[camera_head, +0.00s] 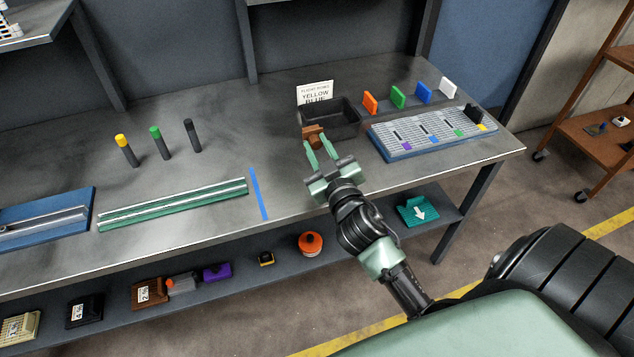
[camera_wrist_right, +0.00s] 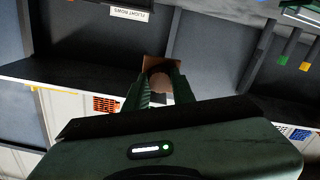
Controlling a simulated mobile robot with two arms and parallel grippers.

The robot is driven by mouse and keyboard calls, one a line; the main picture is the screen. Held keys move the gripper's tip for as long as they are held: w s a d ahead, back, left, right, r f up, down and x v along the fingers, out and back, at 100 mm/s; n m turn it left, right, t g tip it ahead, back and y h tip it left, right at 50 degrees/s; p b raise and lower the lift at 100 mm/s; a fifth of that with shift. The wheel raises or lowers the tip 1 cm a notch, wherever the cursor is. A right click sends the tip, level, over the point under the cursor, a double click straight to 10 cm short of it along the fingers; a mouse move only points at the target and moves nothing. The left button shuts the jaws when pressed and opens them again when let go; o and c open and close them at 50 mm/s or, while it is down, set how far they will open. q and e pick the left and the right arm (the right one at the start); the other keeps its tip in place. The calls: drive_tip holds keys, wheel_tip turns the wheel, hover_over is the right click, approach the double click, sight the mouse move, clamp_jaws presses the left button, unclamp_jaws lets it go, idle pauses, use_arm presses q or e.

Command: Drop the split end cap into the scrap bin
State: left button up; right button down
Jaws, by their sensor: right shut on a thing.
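My right gripper (camera_head: 318,145) is shut on a small brown block-like piece, which I take for the end cap (camera_head: 313,132). The piece sits at the fingertips, at the front left edge of a dark open bin (camera_head: 345,128), apparently the scrap bin. I cannot tell whether the piece is over the rim or just in front of it. In the right wrist view the brown end cap (camera_wrist_right: 153,63) shows between the green fingers, with a paler round part facing the camera. Any split is too small to see. My left gripper is out of view.
A sign card (camera_head: 315,93) stands behind the bin. Orange, green, blue and white upright plates (camera_head: 397,96) and a slotted blue-grey tray (camera_head: 435,134) are to the right. A green rail (camera_head: 173,204), blue tape (camera_head: 258,193) and three posts (camera_head: 160,142) are left. The lower shelf holds several parts.

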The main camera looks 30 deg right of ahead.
wheel_tip(320, 180, down, 6)
drive_tip(key=shift+f+b, duration=0.15)
drive_tip(key=shift+b, duration=0.6)
drive_tip(key=shift+f+b, duration=1)
drive_tip(key=shift+f, duration=1.5)
drive_tip(key=shift+f, duration=0.2)
drive_tip(key=c, duration=1.2)
unclamp_jaws()
drive_tip(key=shift+r, duration=0.1)
